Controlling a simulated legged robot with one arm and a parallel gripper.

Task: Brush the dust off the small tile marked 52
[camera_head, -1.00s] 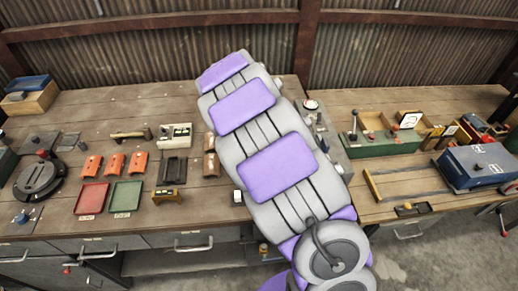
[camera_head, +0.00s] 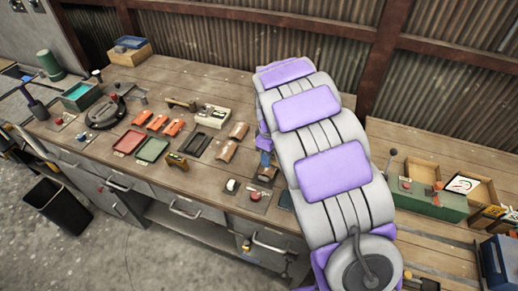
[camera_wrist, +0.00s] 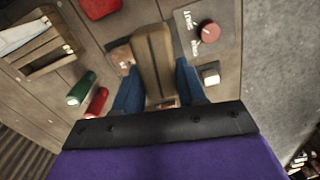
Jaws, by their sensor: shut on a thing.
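My gripper (camera_wrist: 160,92) shows in the wrist view as two blue fingers shut on a tan-brown, block-like thing (camera_wrist: 153,60). It may be a brush, but no bristles show. In the head view, my gripper (camera_head: 265,160) is blue and partly hidden by my arm, over the right part of the left bench. Orange tiles (camera_head: 157,122) lie in a row there. Brown tiles (camera_head: 238,130) lie nearer my gripper. No number 52 can be read. A wooden-handled thing (camera_head: 180,103) lies behind the orange tiles.
A red tray (camera_head: 129,142) and a green tray (camera_head: 152,149) lie at the bench front. A black tray (camera_head: 195,144) lies near the brown tiles. A red knob (camera_wrist: 208,32) and a white button (camera_wrist: 210,74) are close beside my gripper. A black bin (camera_head: 62,207) stands on the floor.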

